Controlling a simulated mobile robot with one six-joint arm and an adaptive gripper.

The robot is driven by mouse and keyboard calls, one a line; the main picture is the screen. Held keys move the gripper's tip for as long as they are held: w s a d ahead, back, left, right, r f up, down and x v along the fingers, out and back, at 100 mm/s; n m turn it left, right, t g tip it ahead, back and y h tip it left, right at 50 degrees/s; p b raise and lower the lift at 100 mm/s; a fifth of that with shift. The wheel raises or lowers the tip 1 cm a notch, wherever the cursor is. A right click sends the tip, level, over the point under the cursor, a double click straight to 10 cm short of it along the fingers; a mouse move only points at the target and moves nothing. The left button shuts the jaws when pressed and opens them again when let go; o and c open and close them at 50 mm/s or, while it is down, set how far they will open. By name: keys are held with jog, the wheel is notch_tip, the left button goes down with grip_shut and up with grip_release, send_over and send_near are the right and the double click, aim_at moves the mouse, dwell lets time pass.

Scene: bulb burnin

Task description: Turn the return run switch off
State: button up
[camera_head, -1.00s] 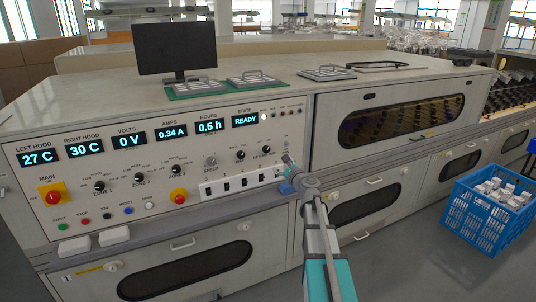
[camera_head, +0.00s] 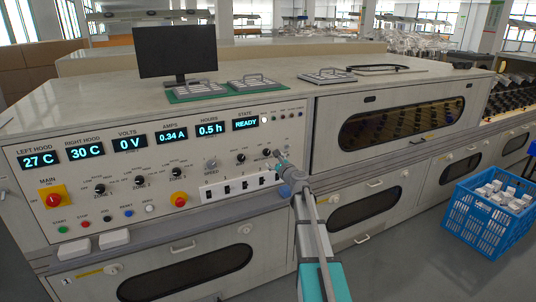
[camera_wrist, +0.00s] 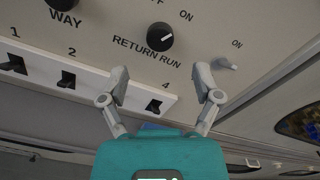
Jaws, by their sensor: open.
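The return run switch (camera_wrist: 160,36) is a round black rotary knob on the cream control panel, with its label beside it in the wrist view. Its pale pointer mark is toward the right, roughly the side of the ON label. It also shows small in the head view (camera_head: 266,153), just left of my gripper. My gripper (camera_wrist: 160,84) is open and empty. Its two grey fingers are spread below the knob in the wrist view and do not straddle it. In the head view my gripper (camera_head: 281,158) is at the panel's right end; contact is not clear.
Another black knob (camera_wrist: 62,4) is left of the switch, and a pale lever (camera_wrist: 224,64) is to its right. A white strip of numbered rockers (camera_head: 240,185) lies below. A blue crate (camera_head: 487,215) stands on the floor at right.

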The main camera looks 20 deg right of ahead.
aim_at(267, 153)
jog(key=shift+w+a, duration=0.15)
jog(key=shift+w, duration=3.4)
